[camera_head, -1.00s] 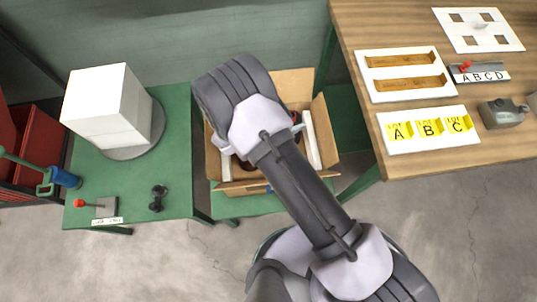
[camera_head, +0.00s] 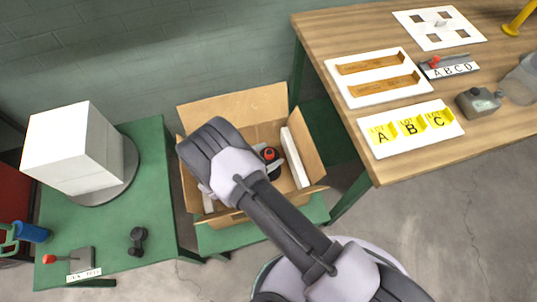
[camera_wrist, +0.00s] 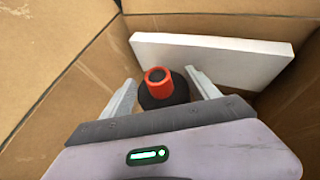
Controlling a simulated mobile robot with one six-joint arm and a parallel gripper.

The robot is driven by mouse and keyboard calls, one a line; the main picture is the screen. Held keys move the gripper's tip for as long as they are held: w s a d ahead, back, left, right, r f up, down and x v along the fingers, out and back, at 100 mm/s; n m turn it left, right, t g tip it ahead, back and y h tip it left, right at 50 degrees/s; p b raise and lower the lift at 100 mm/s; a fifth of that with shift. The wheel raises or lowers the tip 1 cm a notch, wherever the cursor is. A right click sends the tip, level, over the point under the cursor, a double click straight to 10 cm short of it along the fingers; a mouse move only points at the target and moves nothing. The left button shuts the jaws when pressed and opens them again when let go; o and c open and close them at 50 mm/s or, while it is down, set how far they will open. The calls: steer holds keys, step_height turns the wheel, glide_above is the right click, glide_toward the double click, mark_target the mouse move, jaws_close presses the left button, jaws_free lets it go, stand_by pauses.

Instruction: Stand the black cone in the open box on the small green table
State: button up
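The black cone (camera_wrist: 163,95) has a red top and stands inside the open cardboard box (camera_wrist: 75,95), near a white slab. In the head view the cone (camera_head: 270,160) shows just right of my wrist. The box (camera_head: 230,105) rests on the small green table (camera_head: 215,241) with its flaps spread. My gripper (camera_wrist: 160,78) reaches into the box, with one finger on each side of the cone. The fingers look spread, with a narrow gap to the cone. In the head view my arm hides the gripper and part of the box.
White slabs (camera_head: 295,157) line the box's inner sides. A larger green table (camera_head: 130,205) at left holds a white block (camera_head: 70,150) and a small black part (camera_head: 137,241). A wooden table (camera_head: 385,175) stands at right with labelled trays (camera_head: 410,130).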

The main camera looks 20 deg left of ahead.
steer(key=o, duration=0.4)
steer(key=shift+c, duration=0.2)
